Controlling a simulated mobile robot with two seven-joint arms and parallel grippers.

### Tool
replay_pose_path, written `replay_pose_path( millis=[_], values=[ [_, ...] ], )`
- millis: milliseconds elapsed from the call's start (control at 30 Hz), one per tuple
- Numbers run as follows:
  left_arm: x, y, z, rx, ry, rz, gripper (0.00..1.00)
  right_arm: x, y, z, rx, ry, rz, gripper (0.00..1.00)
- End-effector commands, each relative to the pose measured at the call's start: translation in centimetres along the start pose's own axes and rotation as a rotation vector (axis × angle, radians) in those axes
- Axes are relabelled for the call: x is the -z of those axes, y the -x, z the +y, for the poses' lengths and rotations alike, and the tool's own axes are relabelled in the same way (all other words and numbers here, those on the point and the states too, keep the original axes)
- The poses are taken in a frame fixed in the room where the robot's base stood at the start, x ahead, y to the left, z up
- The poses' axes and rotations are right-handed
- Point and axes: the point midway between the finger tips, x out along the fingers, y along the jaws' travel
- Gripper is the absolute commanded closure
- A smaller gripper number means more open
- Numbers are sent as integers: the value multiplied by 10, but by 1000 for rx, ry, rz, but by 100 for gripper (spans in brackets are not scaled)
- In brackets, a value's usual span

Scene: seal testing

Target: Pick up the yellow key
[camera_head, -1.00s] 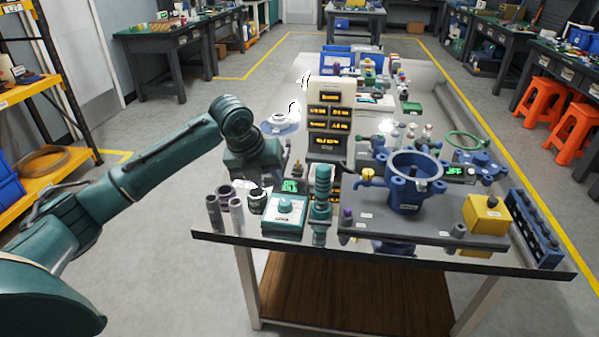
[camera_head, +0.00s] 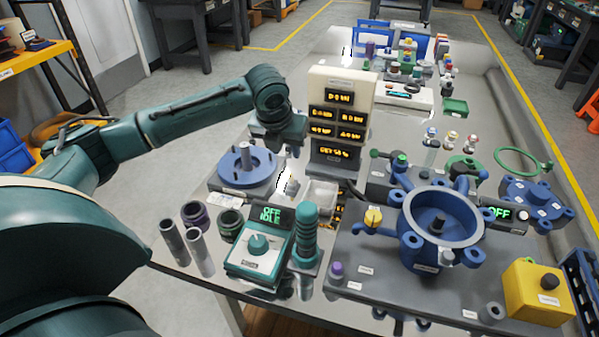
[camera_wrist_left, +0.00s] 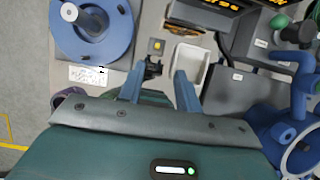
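No plainly key-shaped yellow thing can be made out. In the head view a yellow handle (camera_head: 373,217) sits on the fixture at the left of the blue pot. My left gripper (camera_wrist_left: 161,80) is open, its two blue fingers apart with nothing visibly held. In the head view my left gripper (camera_head: 287,150) hangs over the bench, left of the display tower. My right gripper is not in view.
A white tray (camera_wrist_left: 190,68) is right of the fingers, and a blue flange (camera_wrist_left: 105,45) is left. The display tower (camera_head: 338,100), teal control box (camera_head: 258,262), blue pot (camera_head: 425,255) and yellow button box (camera_head: 535,295) crowd the bench.

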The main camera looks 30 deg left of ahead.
Motion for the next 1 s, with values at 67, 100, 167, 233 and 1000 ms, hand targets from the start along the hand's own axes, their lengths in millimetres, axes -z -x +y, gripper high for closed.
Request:
replay_pose_path(
  millis=[67, 100, 167, 233, 1000],
  values=[
    [2, -17, 0, 0, 0, 5, 66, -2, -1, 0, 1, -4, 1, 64],
    [2, -26, 0, -1, 1, 6, 66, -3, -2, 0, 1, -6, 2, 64],
    [2, -38, 0, -1, 1, 5, 66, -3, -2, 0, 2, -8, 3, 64],
    [2, -50, 0, -1, 1, 4, 66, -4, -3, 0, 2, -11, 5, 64],
    [2, -122, 4, -1, -1, 1, 66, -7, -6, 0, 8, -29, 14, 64]
  ],
)
